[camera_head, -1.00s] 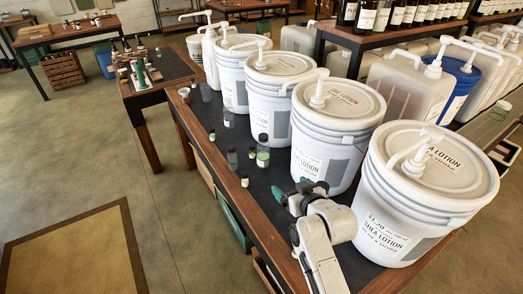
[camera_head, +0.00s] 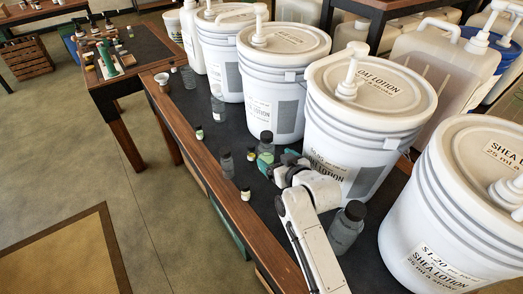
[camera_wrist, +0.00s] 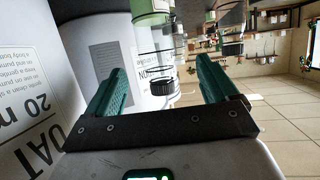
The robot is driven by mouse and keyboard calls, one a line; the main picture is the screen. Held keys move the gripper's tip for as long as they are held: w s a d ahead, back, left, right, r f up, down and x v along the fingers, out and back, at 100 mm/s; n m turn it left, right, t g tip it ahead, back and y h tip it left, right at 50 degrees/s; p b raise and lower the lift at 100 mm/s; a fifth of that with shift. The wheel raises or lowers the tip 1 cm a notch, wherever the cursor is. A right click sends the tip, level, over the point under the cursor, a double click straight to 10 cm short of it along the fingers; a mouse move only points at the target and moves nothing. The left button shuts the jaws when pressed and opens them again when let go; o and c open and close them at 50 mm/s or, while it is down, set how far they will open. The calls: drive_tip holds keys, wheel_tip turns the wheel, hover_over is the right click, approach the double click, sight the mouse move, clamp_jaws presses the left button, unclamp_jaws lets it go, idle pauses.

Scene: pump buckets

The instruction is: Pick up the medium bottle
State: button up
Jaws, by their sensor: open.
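Several clear bottles with dark caps stand on the black table top. A bottle with green contents (camera_head: 266,146) stands just beyond my gripper (camera_head: 279,160). A larger grey bottle (camera_head: 346,228) stands to the right of my arm, and a thinner grey bottle (camera_head: 227,162) to the left. I cannot tell by name which is the medium one. In the wrist view, which is upside down, my green-padded gripper (camera_wrist: 160,66) is open. The dark cap (camera_wrist: 163,87) of the green-filled bottle (camera_wrist: 150,18) shows between the fingers, with no visible contact.
Large white lotion buckets (camera_head: 362,110) line the table close to my arm's right. Small vials (camera_head: 245,194) stand near the wooden front edge (camera_head: 215,178). Another bottle (camera_head: 217,104) stands farther back. Open floor (camera_head: 150,220) lies to the left.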

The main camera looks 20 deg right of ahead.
sight(270, 153)
drive_tip(key=shift+b+x, duration=1.15)
drive_tip(key=shift+x, duration=0.5)
drive_tip(key=b+x, duration=0.4)
drive_tip(key=shift+d+f, duration=0.2)
drive_tip(key=shift+d, duration=0.05)
drive_tip(key=shift+w+a+f+b, duration=0.1)
drive_tip(key=shift+w+b, duration=0.4)
drive_tip(key=shift+c, duration=0.3)
drive_tip(key=c, duration=1.1)
